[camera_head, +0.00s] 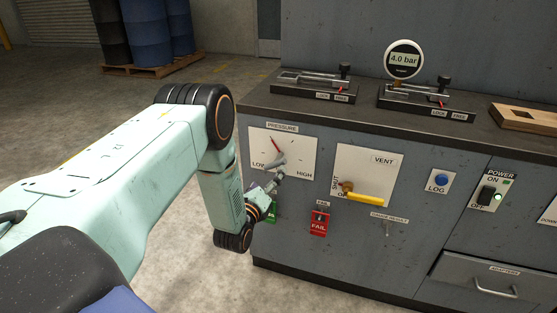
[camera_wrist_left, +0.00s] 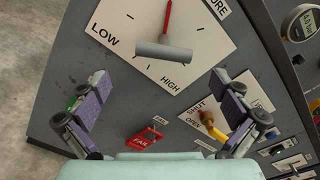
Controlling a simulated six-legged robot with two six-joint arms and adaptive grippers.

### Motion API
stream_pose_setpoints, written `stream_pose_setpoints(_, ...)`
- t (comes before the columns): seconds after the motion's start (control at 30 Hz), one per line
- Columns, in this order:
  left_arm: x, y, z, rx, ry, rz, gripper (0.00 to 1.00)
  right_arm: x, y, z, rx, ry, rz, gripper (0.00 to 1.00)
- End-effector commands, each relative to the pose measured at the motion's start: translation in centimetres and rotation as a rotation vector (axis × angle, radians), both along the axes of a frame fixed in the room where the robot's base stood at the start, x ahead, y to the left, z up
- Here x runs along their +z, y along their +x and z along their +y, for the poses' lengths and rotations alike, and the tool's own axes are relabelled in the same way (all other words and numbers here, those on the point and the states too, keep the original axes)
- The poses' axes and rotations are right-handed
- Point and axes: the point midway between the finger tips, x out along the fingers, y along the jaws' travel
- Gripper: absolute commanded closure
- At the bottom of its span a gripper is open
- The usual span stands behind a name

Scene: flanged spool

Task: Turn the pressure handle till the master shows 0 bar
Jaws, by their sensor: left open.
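The pressure handle (camera_head: 277,161) is a grey bar on a white dial plate marked LOW and HIGH. It also shows in the left wrist view (camera_wrist_left: 163,51), with a red pointer (camera_wrist_left: 168,17) that points up, away from HIGH. The round master gauge (camera_head: 404,60) on the bench top reads 4.0 bar. My left gripper (camera_head: 272,184) is in front of the plate, just below the handle. In the left wrist view its two fingers (camera_wrist_left: 160,82) are wide apart with nothing between them, and the handle lies ahead of them, untouched. My right gripper is not in view.
Right of the dial are the yellow vent lever (camera_head: 366,199), blue LOG button (camera_head: 441,180) and POWER switch (camera_head: 487,194). A red FAIL tag (camera_head: 319,222) hangs below. Clamp fixtures and a wooden block (camera_head: 525,118) stand on the bench top. Open floor lies left.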

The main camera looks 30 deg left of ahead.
Motion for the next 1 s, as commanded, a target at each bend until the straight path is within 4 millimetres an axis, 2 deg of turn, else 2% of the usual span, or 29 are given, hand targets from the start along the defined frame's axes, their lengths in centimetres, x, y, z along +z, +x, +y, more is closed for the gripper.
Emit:
stream_pose_setpoints(0.17,0.3,0.5,0.3,0.005,0.027,-0.011,0.0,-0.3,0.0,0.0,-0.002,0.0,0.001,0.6)
stream_pose_setpoints(0.63,0.1,6.7,1.4,0.004,0.025,-0.011,0.0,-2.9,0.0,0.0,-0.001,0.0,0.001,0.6)
stream_pose_setpoints(1.0,0.3,7.7,1.7,0.001,0.024,-0.008,0.0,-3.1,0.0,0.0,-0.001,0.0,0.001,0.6)
